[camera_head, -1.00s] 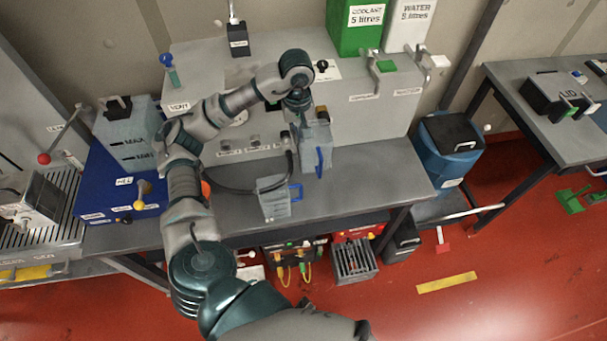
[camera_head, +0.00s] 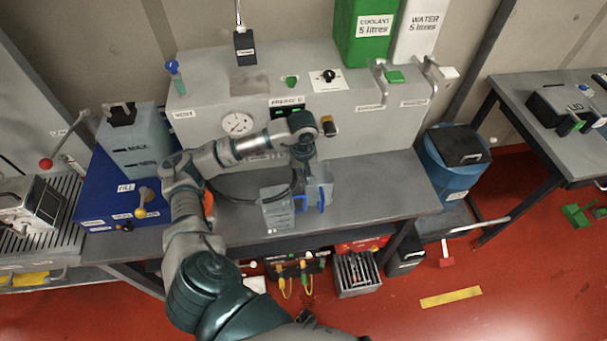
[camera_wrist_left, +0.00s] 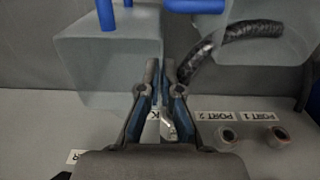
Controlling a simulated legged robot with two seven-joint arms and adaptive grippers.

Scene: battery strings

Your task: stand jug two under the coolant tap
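Two translucent grey jugs with blue handles are on the bench, close together. My left gripper (camera_wrist_left: 161,68) has its fingers nearly together at the edge of the right-hand jug (camera_head: 320,187), and appears to pinch its wall; this jug is on the left of the left wrist view (camera_wrist_left: 105,60). The left-hand jug (camera_head: 277,210) stands just beside it and shows at upper right in the wrist view (camera_wrist_left: 265,35). I cannot read numbers on either jug. The coolant tap (camera_head: 379,76) is on the grey cabinet, below the green coolant container (camera_head: 362,42). My right gripper is not in view.
A black hose (camera_head: 245,198) curves behind the left-hand jug. The water tap (camera_head: 430,74) is right of the coolant tap. A blue filling unit (camera_head: 110,200) stands at left. The bench top (camera_head: 385,185) is clear to the right of the jugs.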

